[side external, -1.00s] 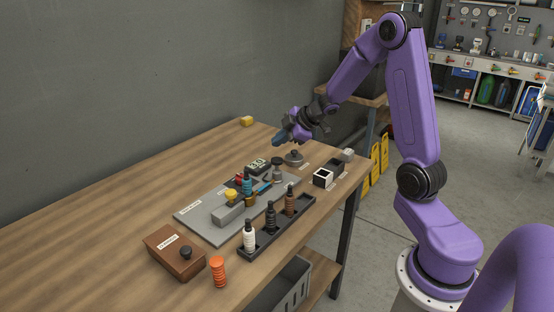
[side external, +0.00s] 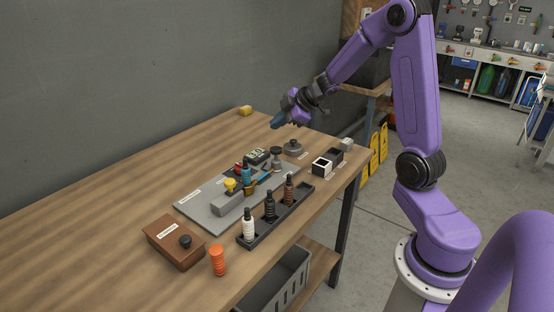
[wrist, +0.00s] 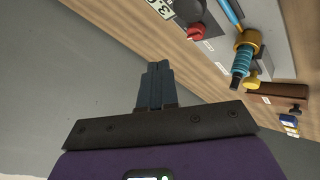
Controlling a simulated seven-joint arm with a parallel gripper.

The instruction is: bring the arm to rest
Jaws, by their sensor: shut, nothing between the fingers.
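My gripper (side external: 279,121) is shut and empty, raised above the far part of the wooden table (side external: 110,205). In the wrist view its closed dark blue fingers (wrist: 157,85) lie together with nothing between them. It is apart from everything on the table. My purple arm reaches over from the right side.
A grey board (side external: 205,222) holds a teal-ringed part (side external: 246,173), a yellow knob and a display box. In front are a black rack (side external: 279,218) of bottles, a brown box (side external: 173,244) and an orange ringed piece (side external: 218,260). The table's left side is clear.

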